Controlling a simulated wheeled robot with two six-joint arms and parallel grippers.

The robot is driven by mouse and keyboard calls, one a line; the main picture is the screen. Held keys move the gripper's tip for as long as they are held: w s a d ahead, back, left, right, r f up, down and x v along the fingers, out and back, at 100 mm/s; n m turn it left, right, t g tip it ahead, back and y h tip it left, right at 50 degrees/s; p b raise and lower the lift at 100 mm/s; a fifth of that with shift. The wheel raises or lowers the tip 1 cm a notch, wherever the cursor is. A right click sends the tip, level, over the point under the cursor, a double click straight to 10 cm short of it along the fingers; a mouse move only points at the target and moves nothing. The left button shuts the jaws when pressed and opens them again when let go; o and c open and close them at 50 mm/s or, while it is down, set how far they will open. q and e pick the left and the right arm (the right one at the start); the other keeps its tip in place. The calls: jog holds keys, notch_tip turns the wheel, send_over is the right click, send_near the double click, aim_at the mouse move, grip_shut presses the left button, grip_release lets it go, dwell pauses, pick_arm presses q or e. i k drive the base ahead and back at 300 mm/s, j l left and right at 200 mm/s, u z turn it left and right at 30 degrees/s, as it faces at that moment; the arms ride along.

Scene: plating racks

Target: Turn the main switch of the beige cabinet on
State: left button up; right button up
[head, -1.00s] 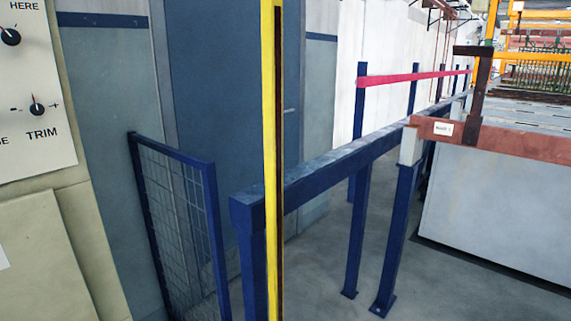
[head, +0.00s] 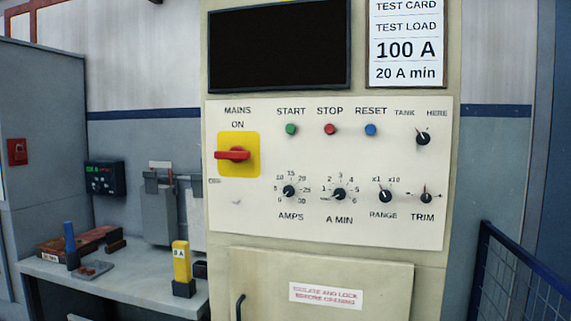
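The beige cabinet (head: 228,215) stands in the middle of the head view, its front panel facing me. The main switch (head: 233,155) is a red handle on a yellow square plate at the panel's left, under the words MAINS and ON. The handle lies level, across the plate, not pointing up at ON. A small label sits at the plate's lower left, too small to read surely. Neither of my grippers is in view.
The panel also has green, red and blue buttons (head: 330,129) and several black knobs (head: 339,194). A black screen (head: 281,47) is above. A bench (head: 120,287) with a yellow device (head: 181,262) stands at left, a blue mesh fence (head: 515,285) at right.

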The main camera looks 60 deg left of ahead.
aim_at(237, 155)
jog(key=u, duration=2.35)
